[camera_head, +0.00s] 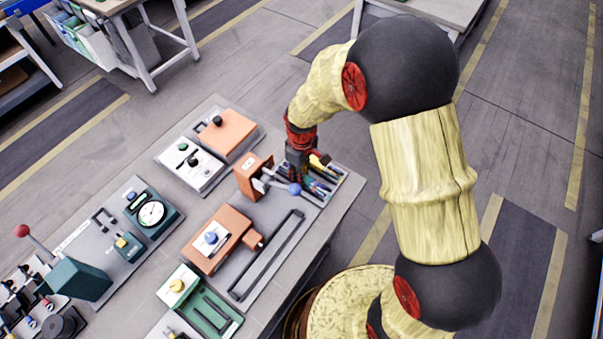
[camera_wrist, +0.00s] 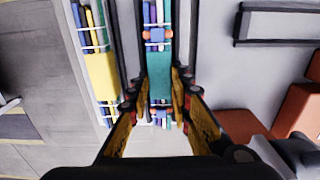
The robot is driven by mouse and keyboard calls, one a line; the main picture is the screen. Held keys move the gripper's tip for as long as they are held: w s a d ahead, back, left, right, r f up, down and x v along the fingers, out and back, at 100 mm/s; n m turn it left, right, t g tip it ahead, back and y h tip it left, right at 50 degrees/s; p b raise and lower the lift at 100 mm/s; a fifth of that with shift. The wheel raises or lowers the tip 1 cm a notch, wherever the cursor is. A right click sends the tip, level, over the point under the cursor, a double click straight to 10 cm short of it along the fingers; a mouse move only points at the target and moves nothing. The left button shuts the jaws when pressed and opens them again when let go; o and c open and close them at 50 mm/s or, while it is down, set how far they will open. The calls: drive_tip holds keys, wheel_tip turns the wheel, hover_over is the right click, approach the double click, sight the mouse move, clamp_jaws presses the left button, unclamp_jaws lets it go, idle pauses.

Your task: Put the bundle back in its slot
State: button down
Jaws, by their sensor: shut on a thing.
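My gripper (camera_wrist: 160,88) is shut on a teal-wrapped bundle (camera_wrist: 158,62) in the wrist view. The bundle has blue and purple rods at its far end and a blue clip with orange ends. Dark rails run along both sides of it, on a line with a slot; I cannot tell whether it rests on the slot floor or is held above it. A second bundle with a yellow wrap (camera_wrist: 102,76) lies to the left. In the head view my gripper (camera_head: 303,170) points down at the rack of coloured bundles (camera_head: 323,187); the arm partly hides it.
An orange block with a blue-knobbed lever (camera_head: 295,189) stands close to the left of the gripper. A long dark frame (camera_head: 266,255) and an orange box (camera_head: 218,240) lie nearer. The bench edge and open floor are to the right.

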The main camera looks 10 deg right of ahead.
drive_tip(key=c, duration=1.5)
unclamp_jaws()
drive_tip(key=shift+c, duration=0.2)
drive_tip(key=shift+r, duration=0.1)
wheel_tip(320, 180, up, 12)
